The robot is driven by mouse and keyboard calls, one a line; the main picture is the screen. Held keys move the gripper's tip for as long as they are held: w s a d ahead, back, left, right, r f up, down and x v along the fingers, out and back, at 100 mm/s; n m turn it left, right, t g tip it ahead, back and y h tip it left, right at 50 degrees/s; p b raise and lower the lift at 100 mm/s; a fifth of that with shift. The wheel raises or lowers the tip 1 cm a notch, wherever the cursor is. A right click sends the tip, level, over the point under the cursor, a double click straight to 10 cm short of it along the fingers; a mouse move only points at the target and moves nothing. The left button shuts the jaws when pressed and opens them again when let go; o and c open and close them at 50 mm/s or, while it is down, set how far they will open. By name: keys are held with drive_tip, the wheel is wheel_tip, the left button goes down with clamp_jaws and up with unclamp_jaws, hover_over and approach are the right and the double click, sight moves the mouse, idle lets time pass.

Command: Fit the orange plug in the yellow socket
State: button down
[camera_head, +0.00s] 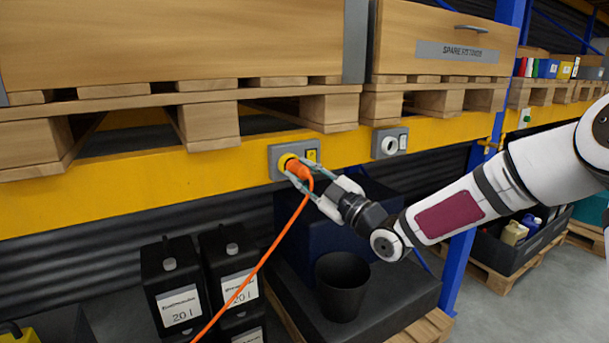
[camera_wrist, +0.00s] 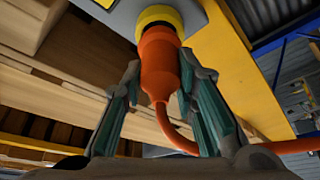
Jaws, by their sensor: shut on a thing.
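The orange plug (camera_head: 299,169) is at the yellow socket (camera_head: 287,161) on a grey plate fixed to the yellow beam. In the wrist view the plug (camera_wrist: 160,66) points up at the yellow socket ring (camera_wrist: 159,15), and its front end meets the ring. How deep it sits cannot be told. An orange cable (camera_head: 262,262) hangs from the plug down to the lower left.
Wooden pallets with crates (camera_head: 160,45) rest above the beam. Below are black 20 l canisters (camera_head: 180,285), a black bucket (camera_head: 342,284) and a blue post (camera_head: 462,250).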

drive_tip(key=shift+w+a+b, duration=0.45)
drive_tip(key=shift+w+b, duration=0.1)
drive_tip(key=shift+w, duration=0.15)
idle(0.9)
drive_tip(key=c, duration=1.2)
unclamp_jaws()
drive_tip(key=p+v, duration=0.2)
drive_tip(key=v, duration=0.7)
drive_tip(key=shift+p, duration=0.3)
